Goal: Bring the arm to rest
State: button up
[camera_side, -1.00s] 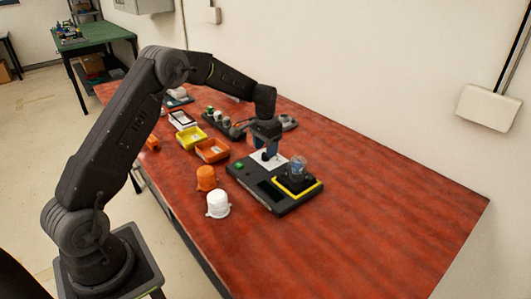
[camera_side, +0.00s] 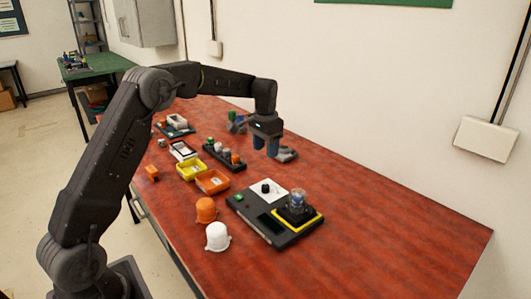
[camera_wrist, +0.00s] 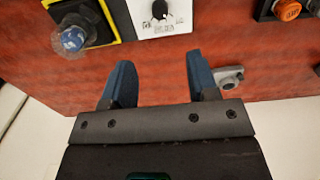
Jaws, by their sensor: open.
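My gripper (camera_side: 266,146) hangs fingers-down above the red table, behind the black control box. In the wrist view its two blue fingers (camera_wrist: 158,68) are spread apart with nothing between them. The black box (camera_side: 248,212) carries a white panel with a black knob (camera_side: 266,188), a green button (camera_side: 239,197) and a yellow-edged pad (camera_side: 318,217). A clear and blue piece (camera_side: 298,198) stands on the dark holder on that pad. It also shows at the upper left of the wrist view (camera_wrist: 74,42). My fingers are clear of the box.
An orange cup-like part (camera_side: 206,210) and a white one (camera_side: 217,237) stand left of the box. A yellow bin (camera_side: 191,170), an orange bin (camera_side: 212,182) and a black rack of small parts (camera_side: 225,158) lie behind. A grey part (camera_side: 286,154) sits near my gripper. The right tabletop is clear.

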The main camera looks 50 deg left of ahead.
jog(key=s+d+r+t, duration=0.3)
jog(key=s+d+r, duration=0.8)
jog(key=s, duration=0.3)
jog(key=s+d+f+t, duration=0.1)
jog(key=s+d, duration=0.2)
jog(key=s, duration=0.6)
jog(key=s+d+f+t, duration=0.1)
jog(key=s+d, duration=0.2)
jog(key=s, duration=0.6)
jog(key=shift+f+t, duration=0.3)
